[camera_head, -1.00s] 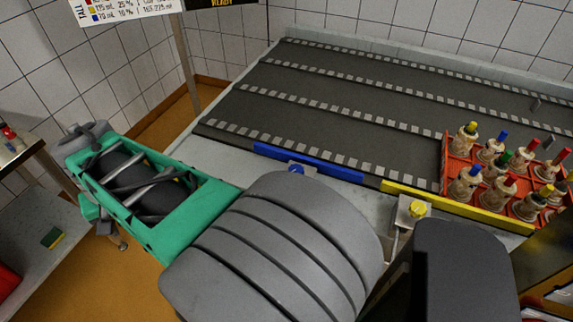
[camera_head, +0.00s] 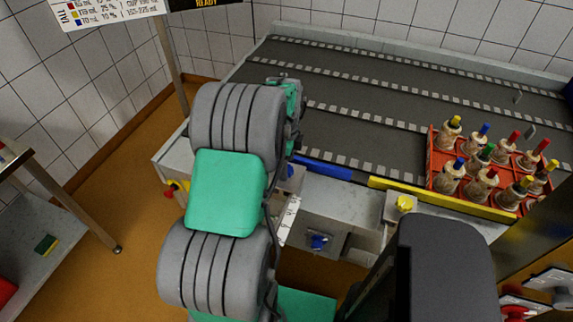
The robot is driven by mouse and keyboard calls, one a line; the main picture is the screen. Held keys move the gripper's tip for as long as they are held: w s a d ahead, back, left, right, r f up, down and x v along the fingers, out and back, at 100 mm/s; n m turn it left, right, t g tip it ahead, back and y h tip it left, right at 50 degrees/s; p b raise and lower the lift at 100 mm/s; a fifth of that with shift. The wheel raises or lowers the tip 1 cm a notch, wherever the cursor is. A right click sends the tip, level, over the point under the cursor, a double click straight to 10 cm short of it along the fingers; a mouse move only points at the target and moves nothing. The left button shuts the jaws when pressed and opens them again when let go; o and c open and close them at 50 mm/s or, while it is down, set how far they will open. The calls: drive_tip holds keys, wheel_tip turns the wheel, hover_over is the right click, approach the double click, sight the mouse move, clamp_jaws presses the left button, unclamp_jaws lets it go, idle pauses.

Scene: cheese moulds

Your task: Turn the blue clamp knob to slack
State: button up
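A small blue knob (camera_head: 289,172) shows beside the near edge of the blue bar (camera_head: 322,168), partly hidden by my arm. A second blue knob (camera_head: 318,241) sits lower, on a grey box at the front of the bench. I cannot tell from this view which of them is the clamp knob, nor how either is turned. My green and grey arm (camera_head: 225,190) stands at the left of these knobs, in front of the bench. My gripper is not in view.
A yellow bar (camera_head: 440,197) and yellow knob (camera_head: 404,203) lie to the right. A side table (camera_head: 60,205) stands left.

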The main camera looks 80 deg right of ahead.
drive_tip(key=shift+f, duration=0.7)
drive_tip(key=shift+c, duration=0.5)
drive_tip(key=c, duration=1.3)
